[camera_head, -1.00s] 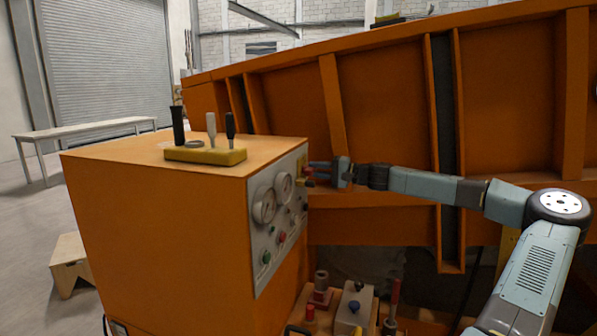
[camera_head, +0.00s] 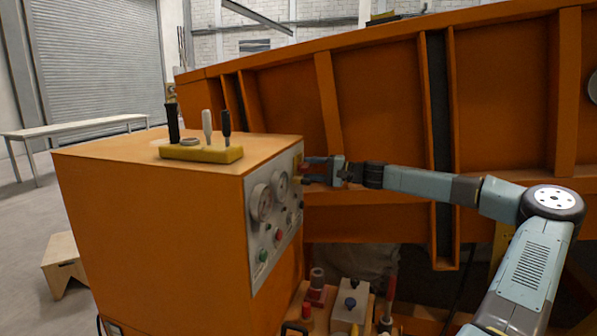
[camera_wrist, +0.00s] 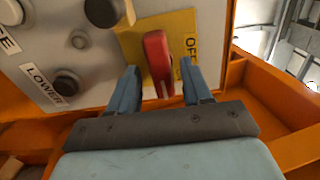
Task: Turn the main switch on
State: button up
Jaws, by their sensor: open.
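The main switch is a red handle (camera_wrist: 158,62) on a yellow plate (camera_wrist: 181,24) with "OFF" lettering along its right side, seen in the wrist view. The handle runs roughly up and down in that picture. My gripper (camera_wrist: 160,84) is open, with one blue finger on each side of the handle's lower end. Clear gaps show between the fingers and the handle; I cannot tell whether anything touches. In the head view my gripper (camera_head: 312,170) is at the upper right of the grey control panel (camera_head: 264,233), and it largely hides the switch.
The panel has gauges (camera_head: 261,202), a green button (camera_head: 262,255) and black knobs (camera_wrist: 66,83) left of the switch. Lever handles (camera_head: 207,126) stand on the orange cabinet (camera_head: 150,230). The large orange sandbed (camera_head: 385,95) rises behind my arm.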

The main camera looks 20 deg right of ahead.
jog(key=shift+d, duration=0.1)
jog(key=v, duration=1.3)
jog(key=shift+s+d, duration=0.25)
jog(key=shift+f, duration=0.15)
